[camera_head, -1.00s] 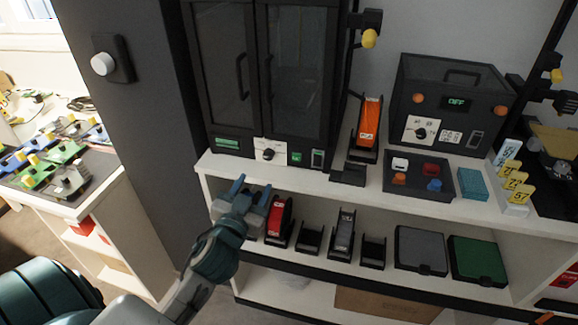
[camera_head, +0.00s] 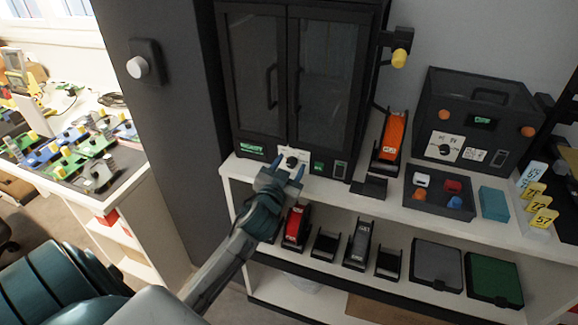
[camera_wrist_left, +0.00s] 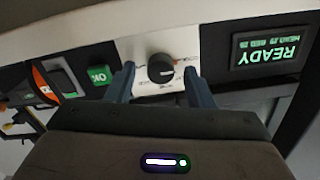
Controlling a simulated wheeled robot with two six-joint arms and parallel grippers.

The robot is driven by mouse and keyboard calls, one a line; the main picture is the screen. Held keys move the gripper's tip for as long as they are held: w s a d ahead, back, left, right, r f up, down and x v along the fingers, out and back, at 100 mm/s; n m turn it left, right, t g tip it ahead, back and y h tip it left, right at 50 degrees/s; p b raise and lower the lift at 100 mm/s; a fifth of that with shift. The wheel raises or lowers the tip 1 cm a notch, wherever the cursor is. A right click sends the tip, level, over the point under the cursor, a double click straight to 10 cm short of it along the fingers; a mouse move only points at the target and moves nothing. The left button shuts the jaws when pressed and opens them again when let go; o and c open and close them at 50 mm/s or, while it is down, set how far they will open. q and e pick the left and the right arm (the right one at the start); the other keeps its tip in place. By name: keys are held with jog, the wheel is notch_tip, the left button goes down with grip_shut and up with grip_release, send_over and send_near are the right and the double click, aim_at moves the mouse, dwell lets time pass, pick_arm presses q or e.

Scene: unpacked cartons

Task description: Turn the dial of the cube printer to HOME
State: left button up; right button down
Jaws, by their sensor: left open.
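The cube printer appears to be the tall black cabinet (camera_head: 300,80) with two glass doors in the head view. Its black round dial (camera_head: 291,160) sits on a white plate below the doors. The dial also shows in the left wrist view (camera_wrist_left: 161,69), with a pale mark toward its right side; the labels around it are too small to read. My left gripper (camera_head: 287,168) is open in front of the dial, one finger on each side, with gaps showing between fingers and dial. A green READY display (camera_wrist_left: 272,53) is on the panel. My right gripper is not in view.
A green OK button (camera_head: 318,167) is beside the dial plate. An orange-topped black device (camera_head: 391,140) and a smaller black box with its own dial (camera_head: 475,118) stand on the same white shelf. Red and grey devices sit below. A dark wall panel (camera_head: 165,130) stands left.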

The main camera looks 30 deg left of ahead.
pick_arm(q)
jog(key=c, duration=1)
